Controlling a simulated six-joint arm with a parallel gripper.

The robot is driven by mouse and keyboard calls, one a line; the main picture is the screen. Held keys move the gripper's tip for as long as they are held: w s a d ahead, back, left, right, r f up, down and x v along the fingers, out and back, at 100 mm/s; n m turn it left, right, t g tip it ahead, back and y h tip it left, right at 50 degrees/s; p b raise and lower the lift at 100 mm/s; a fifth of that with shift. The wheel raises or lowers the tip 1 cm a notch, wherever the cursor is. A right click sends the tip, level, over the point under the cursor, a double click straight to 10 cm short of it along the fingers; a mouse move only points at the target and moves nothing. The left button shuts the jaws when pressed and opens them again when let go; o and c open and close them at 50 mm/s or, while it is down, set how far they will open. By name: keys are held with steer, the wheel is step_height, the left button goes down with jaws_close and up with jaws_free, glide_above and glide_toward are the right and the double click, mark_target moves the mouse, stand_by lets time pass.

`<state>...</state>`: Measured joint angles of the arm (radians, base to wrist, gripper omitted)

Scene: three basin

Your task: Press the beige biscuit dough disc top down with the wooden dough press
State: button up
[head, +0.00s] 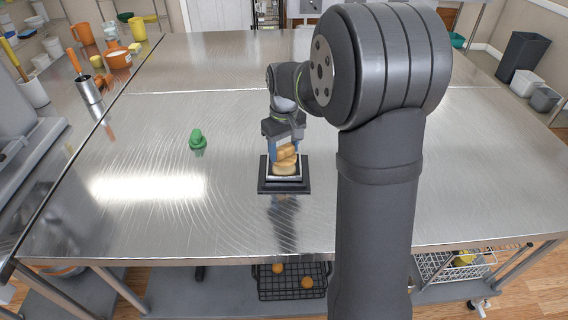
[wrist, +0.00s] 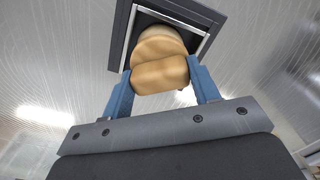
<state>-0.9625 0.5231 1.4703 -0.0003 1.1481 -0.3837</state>
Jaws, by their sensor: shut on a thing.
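The wooden dough press (head: 287,153) is tan and sits between my gripper's fingers, just above a black square stand with a pale inner plate (head: 262,187). In the wrist view the blue fingers of my gripper (wrist: 161,88) are shut on the press's block-like part (wrist: 160,75). A paler, rounded beige piece below the press, which looks like the biscuit dough disc (head: 284,170), sits within the stand's frame. The press hides much of it. I cannot tell whether press and dough touch.
A small green knobbed object (head: 197,141) stands left of the stand on the steel table (head: 150,230). The table around the stand is otherwise clear. Orange cups and containers (head: 118,57) stand at the far left. A black wire basket (head: 292,284) is below the front edge.

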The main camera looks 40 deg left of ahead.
steer(key=shift+f, duration=1.5)
stand_by(0.5)
steer(key=shift+r, duration=1.55)
steer(key=shift+r, duration=3)
